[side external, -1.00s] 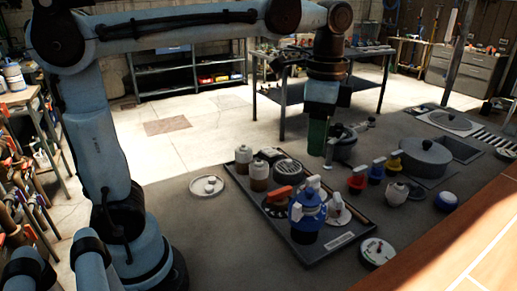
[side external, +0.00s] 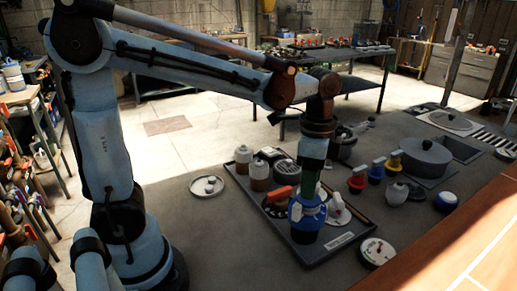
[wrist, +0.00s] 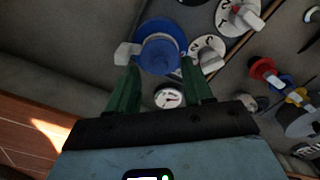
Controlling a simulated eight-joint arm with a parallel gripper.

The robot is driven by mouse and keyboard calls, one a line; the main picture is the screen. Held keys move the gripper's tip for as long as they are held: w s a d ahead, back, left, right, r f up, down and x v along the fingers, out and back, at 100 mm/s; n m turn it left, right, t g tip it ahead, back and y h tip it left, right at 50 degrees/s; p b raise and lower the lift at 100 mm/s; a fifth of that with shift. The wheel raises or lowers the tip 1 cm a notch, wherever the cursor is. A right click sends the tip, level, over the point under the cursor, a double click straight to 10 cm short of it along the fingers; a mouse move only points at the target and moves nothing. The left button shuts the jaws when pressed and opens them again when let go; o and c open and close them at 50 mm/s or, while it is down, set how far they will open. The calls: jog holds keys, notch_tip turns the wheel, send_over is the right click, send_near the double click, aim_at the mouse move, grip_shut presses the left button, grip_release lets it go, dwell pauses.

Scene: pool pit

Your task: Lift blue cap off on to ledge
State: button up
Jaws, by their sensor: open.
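The blue cap (side external: 306,214) sits on a dark body standing on the black tray (side external: 336,247), below my gripper. In the wrist view the blue cap (wrist: 160,45) shows as a round blue top with a white tab on its left side. My gripper (wrist: 158,72) is open, with its two green fingers reaching to the cap's near edge, one toward each side. I cannot tell whether they touch it. In the side view my gripper (side external: 309,188) points straight down over the cap and hides part of its top. A reddish-brown tiled ledge (side external: 465,245) runs along the lower right.
An orange-handled part (side external: 283,193) and a white disc (side external: 340,214) flank the cap. A round white gauge (side external: 377,251) stands right of the tray. Red, blue and yellow valves (side external: 357,183) and a dark pot (side external: 425,157) stand farther right. Floor left of the tray is mostly clear.

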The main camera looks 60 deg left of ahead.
jog(key=shift+f, duration=0.8)
grip_shut()
jog(key=shift+r, duration=0.1)
jog(key=shift+r, duration=0.45)
jog(key=r, duration=0.3)
jog(key=shift+s+d+r, duration=0.15)
jog(key=shift+d+r, duration=0.05)
jog(key=shift+r, duration=0.05)
jog(key=s+d+r, duration=0.6)
jog(key=s+d, duration=0.1)
jog(key=d, duration=0.2)
jog(key=shift+r, duration=0.25)
jog(key=shift+a, duration=0.15)
